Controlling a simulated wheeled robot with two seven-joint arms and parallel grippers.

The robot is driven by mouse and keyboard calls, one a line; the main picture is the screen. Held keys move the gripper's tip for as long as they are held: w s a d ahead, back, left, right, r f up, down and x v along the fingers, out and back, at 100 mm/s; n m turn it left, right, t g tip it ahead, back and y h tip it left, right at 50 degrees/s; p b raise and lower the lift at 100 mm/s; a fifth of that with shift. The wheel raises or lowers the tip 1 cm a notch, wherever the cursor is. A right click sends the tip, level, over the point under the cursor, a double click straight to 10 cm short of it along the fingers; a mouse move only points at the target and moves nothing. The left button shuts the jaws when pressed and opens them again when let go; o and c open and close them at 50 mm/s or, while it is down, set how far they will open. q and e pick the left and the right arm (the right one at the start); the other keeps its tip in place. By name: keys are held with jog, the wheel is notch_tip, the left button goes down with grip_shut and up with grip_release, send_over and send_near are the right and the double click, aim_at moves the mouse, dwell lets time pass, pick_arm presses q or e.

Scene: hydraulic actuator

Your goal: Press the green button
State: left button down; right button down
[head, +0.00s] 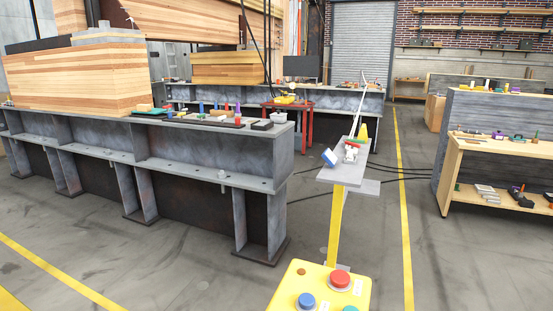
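A yellow control box (322,284) stands at the bottom middle of the head view, cut off by the lower edge. On its top are a red button (340,279) and a blue button (306,300). Just in front of the red one, a sliver of a green, slightly bluish button (350,308) shows at the bottom edge; most of it is out of the picture. A small brownish knob (302,271) sits at the box's far left corner. Neither of my grippers is in view.
A yellow post (335,225) behind the box carries a grey shelf (345,173) with small items. A long steel bench (200,143) with wooden beams stands left. A wooden workbench (500,150) stands right. The floor between them is mostly open, with cables crossing it.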

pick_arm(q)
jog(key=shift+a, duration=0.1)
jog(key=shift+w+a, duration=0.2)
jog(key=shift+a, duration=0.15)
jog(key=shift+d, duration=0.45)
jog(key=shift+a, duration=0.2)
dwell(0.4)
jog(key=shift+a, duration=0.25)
